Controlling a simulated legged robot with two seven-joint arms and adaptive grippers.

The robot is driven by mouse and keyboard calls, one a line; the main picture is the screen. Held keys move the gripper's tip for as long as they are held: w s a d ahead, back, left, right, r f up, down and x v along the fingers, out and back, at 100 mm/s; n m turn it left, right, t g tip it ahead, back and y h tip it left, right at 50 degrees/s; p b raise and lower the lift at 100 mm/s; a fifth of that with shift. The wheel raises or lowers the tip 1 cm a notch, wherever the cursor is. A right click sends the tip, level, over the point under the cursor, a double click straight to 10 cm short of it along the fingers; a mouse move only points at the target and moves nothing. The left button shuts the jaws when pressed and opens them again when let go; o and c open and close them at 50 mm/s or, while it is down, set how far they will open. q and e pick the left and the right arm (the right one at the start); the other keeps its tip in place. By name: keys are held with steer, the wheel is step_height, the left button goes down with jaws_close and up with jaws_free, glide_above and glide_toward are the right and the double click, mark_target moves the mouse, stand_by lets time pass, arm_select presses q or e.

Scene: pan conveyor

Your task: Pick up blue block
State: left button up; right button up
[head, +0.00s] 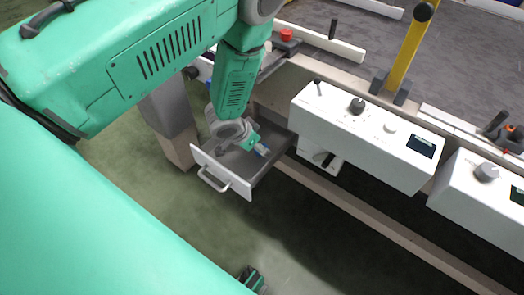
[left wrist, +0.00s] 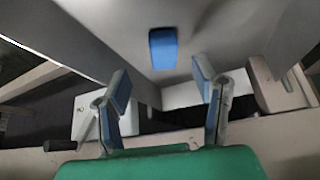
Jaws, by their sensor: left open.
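The blue block (left wrist: 163,48) lies on the grey drawer floor in the left wrist view, a little beyond my fingertips and roughly centred between them. It touches neither finger. My left gripper (left wrist: 162,82) is open and empty, with blue pads on its two fingers. In the head view my left gripper (head: 260,150) reaches down into the pulled-out drawer (head: 222,172), which has a white front and a handle. A small blue patch shows at the fingertips there; I cannot tell whether it is the block or a finger pad.
A white control box (head: 365,135) with knobs and a small screen stands right of the drawer. A second white box (head: 485,200) is at the right edge. A yellow post (head: 408,55) rises behind. The drawer walls closely surround my left gripper. The floor in front is open.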

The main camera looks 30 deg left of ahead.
arm_select(q)
steer(key=b+x, duration=0.1)
steer(key=x, duration=0.3)
steer(key=shift+w+a+f, duration=0.1)
steer(key=shift+a+f, duration=0.05)
steer(key=shift+a, duration=0.25)
steer(key=shift+d, duration=0.1)
steer(key=c, duration=0.8)
steer(key=shift+d, duration=0.1)
steer(key=shift+c, duration=0.6)
steer(key=shift+d, duration=0.15)
